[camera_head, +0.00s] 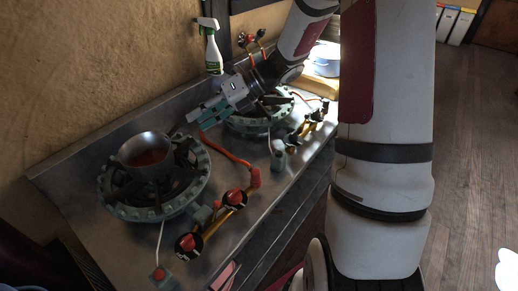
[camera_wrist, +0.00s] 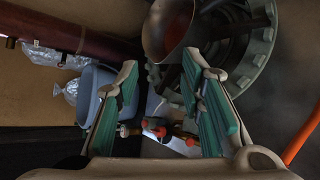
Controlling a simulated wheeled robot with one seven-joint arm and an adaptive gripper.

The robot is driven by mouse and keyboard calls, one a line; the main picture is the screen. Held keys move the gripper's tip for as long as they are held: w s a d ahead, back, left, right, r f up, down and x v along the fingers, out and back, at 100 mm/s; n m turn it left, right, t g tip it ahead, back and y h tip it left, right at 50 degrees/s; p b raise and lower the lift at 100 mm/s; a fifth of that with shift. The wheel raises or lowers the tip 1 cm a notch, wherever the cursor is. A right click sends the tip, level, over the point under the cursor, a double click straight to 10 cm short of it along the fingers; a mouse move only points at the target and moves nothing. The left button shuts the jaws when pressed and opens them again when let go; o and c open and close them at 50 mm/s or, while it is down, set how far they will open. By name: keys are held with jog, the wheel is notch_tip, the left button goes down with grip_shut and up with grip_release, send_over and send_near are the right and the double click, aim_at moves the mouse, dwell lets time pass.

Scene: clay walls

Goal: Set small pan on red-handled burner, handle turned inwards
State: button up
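The small pan (camera_head: 145,162) is a metal bowl-shaped pan with a reddish inside. It sits upright on the left burner (camera_head: 118,211), a round grey-green ring whose valves have red handles (camera_head: 235,197). The pan also shows at the top of the wrist view (camera_wrist: 168,25), beside the burner ring (camera_wrist: 258,52). My gripper (camera_head: 193,117) is right of and behind the pan, its fingers pointing toward it. In the wrist view its green-padded fingers (camera_wrist: 160,72) stand apart, with a clear gap. The pan's handle is not clear; a dark bit below the pan near the fingertips may be it.
A second burner (camera_head: 248,126) with black-handled valves stands on the right of the metal counter (camera_head: 75,172). An orange hose (camera_head: 226,151) runs between the burners. A spray bottle (camera_head: 211,45) stands at the back by the clay wall. The counter's left end is bare.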

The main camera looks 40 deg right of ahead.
jog(key=s+a+r+n+g+h, duration=0.2)
jog(key=s+a+r+n+h, duration=0.1)
jog(key=s+n, duration=0.45)
jog(key=s+a+r+n+g+h, duration=0.2)
jog(key=s+a+r+n, duration=0.2)
jog(key=s+n, duration=0.4)
jog(key=s+d+r+n+t+h, duration=0.1)
jog(key=s+d+n+h, duration=0.1)
jog(key=s+n, duration=0.5)
jog(key=s+d+r+n+t+h, duration=0.1)
jog(key=s+d+n+t+h, duration=0.1)
jog(key=s+n, duration=0.4)
jog(key=shift+s+d+r+n+h, duration=0.15)
jog(key=shift+s+d+n+h, duration=0.25)
jog(key=shift+n+h, duration=1.65)
jog(key=shift+n+y, duration=0.8)
jog(key=shift+y, duration=0.05)
